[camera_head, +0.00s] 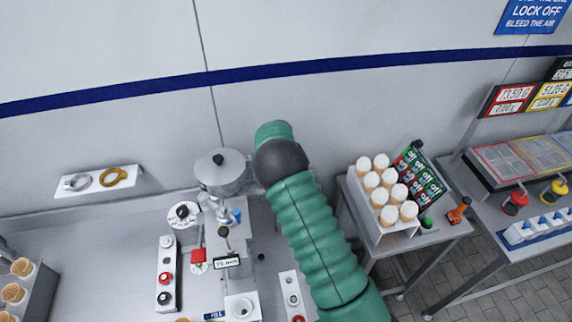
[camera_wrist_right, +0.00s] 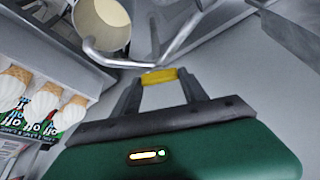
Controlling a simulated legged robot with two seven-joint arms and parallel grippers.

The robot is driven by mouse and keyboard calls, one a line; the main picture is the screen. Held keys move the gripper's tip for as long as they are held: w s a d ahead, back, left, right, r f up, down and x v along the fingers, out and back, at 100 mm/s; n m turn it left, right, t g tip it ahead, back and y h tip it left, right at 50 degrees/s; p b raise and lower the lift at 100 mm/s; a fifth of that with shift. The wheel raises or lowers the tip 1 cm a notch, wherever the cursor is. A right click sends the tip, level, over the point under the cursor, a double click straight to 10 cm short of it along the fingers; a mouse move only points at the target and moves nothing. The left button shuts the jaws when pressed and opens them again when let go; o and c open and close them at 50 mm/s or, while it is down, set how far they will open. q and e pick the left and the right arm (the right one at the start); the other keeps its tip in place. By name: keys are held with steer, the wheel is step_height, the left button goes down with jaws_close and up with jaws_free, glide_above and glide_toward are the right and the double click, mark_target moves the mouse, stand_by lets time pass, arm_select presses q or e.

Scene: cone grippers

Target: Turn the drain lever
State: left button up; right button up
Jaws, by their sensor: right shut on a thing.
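My right gripper (camera_wrist_right: 160,80) has its two dark fingers on either side of a small yellow grip, which I take for the drain lever (camera_wrist_right: 160,75). The gripper is shut on this yellow grip. A bent grey metal rod (camera_wrist_right: 112,58) passes just beyond it, and I cannot tell whether the two are joined. In the head view my green right arm reaches up from the lower right beside a round metal vessel (camera_head: 220,174). The arm hides its gripper and the lever there. My left gripper is not in view.
A white rack of cones (camera_head: 388,205) stands on a side table right of my arm. A control strip with red and black knobs (camera_head: 166,280) is left of the vessel. A wall shelf (camera_head: 98,182) holds two rings. Metal tubes and walls crowd the gripper.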

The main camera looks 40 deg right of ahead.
steer(key=m+b, duration=0.1)
steer(key=m, duration=0.1)
steer(key=shift+w+m+g+h, duration=0.1)
steer(key=shift+m+g+h, duration=0.2)
steer(key=shift+m+g, duration=0.1)
steer(key=m+g+b, duration=0.1)
steer(key=m, duration=0.3)
steer(key=shift+w+g+b, duration=0.1)
steer(key=shift+g+b, duration=0.3)
steer(key=m, duration=0.2)
steer(key=shift+m+g, duration=0.3)
steer(key=shift+g, duration=0.1)
steer(key=shift+w+r+m+g, duration=0.1)
steer(key=shift+m+g, duration=0.2)
steer(key=shift+m, duration=0.6)
steer(key=shift+a, duration=0.1)
steer(key=o, duration=1.1)
steer(key=shift+o, duration=1.4)
steer(key=shift+w, duration=0.15)
steer(key=shift+b, duration=0.3)
